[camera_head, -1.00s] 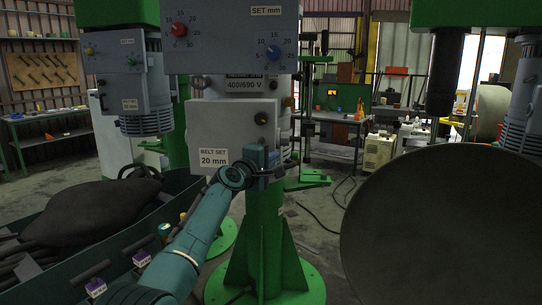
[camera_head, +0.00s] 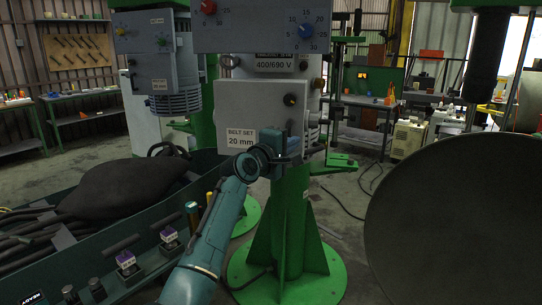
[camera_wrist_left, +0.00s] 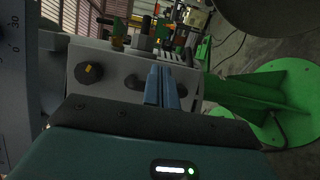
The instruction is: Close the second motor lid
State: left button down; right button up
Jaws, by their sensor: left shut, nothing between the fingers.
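The grey motor housing on the middle green machine has a front lid (camera_head: 262,105) with a "BELT SET 20 mm" label and a small dark knob. My left gripper (camera_head: 286,148) is at the lid's lower right edge, its fingers shut and empty. In the left wrist view the shut fingers (camera_wrist_left: 160,86) stand in front of the grey panel (camera_wrist_left: 110,62), which has a black knob (camera_wrist_left: 88,73) left of them. A dark knob or handle is partly hidden behind the fingers. I cannot tell whether the fingers touch the panel, or how far the lid is open. My right gripper is not in view.
A large dark disc (camera_head: 455,205) fills the right side. A dark green bin (camera_head: 75,255) with a dark sack stands at left. The machine's green foot (camera_head: 290,265) is below my gripper. Another green machine (camera_head: 170,75) stands behind at left.

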pick_arm(q)
jog(key=b+v, duration=0.1)
jog(key=v, duration=0.7)
jog(key=s+a+f+m+g+y, duration=0.1)
jog(key=s+a+f+m+y, duration=0.2)
jog(key=f, duration=0.7)
jog(key=s+a+f, duration=0.3)
jog(key=s+f, duration=0.3)
jog(key=f, duration=0.4)
jog(key=s+a+f+m+g+y, duration=0.1)
jog(key=s+a+f+m+y, duration=0.2)
jog(key=f, duration=0.7)
jog(key=s+a+f+m+g, duration=0.1)
jog(key=s+f+m, duration=0.3)
jog(key=s, duration=0.9)
jog(key=s+a+f+m+g, duration=0.1)
jog(key=s+f+m, duration=0.3)
jog(key=s+f, duration=0.6)
jog(key=s+g, duration=0.1)
jog(key=s, duration=0.1)
jog(key=shift+s+a+y, duration=0.2)
jog(key=shift+s+y, duration=0.1)
jog(key=shift+s, duration=0.1)
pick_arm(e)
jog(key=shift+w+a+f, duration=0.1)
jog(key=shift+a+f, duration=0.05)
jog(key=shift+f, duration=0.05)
